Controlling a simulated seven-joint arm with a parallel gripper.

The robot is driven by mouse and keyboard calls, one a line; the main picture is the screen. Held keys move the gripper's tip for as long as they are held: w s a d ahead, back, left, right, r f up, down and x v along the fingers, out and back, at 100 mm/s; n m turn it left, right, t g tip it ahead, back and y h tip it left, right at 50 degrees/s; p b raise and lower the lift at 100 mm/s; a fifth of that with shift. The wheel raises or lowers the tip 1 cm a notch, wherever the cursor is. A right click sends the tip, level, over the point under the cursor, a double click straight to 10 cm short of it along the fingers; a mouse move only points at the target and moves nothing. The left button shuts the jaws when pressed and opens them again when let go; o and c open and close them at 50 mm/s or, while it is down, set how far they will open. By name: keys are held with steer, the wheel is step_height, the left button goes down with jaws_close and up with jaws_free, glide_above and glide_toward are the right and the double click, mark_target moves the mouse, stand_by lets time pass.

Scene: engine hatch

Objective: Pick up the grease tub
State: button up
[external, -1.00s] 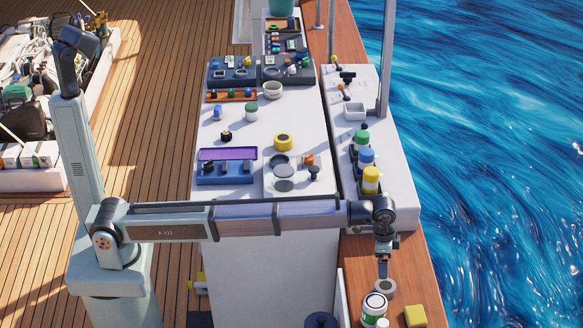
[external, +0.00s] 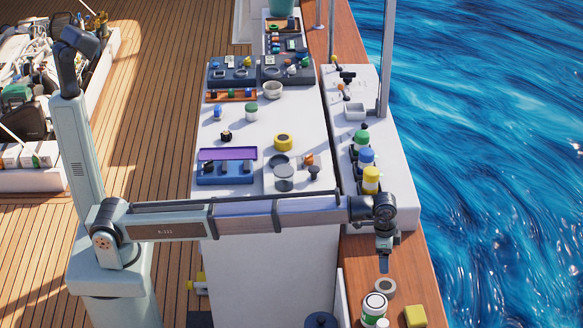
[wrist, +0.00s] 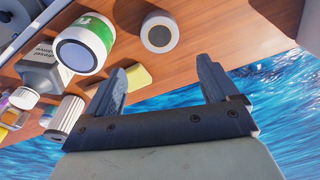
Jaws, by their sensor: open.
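A white tub with a green label and a grey-blue end, which looks like the grease tub (external: 374,307), stands on the wooden ledge near the bottom of the external view. In the wrist view the tub (wrist: 84,45) is at the upper left, beyond and left of my fingers. My gripper (external: 384,264) hangs above the ledge, apart from the tub and farther up the picture. In the wrist view my gripper (wrist: 162,72) has its two dark fingers spread with nothing between them.
A grey ring-shaped roll (external: 385,287) lies beside the tub. A yellow block (external: 415,316) is to its right. A dark grey bottle (wrist: 45,72) and a white ribbed cylinder (wrist: 64,117) are close to the tub. Water lies beyond the ledge's right edge.

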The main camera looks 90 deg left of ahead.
step_height(320, 180, up, 18)
steer(key=s+a+n, duration=0.2)
steer(key=a+n, duration=0.1)
steer(key=a, duration=1.7)
steer(key=s+a+n, duration=0.2)
steer(key=a+n, duration=0.2)
steer(key=a, duration=1.6)
steer(key=n+g, duration=0.1)
steer(key=n, duration=0.9)
glide_above(251, 106)
step_height(251, 106, down, 5)
steer(key=f, duration=0.9)
steer(key=shift+a+f, duration=0.25)
steer(key=shift+f, duration=0.05)
steer(key=shift+d+f, duration=0.2)
steer(key=shift+f, duration=2.35)
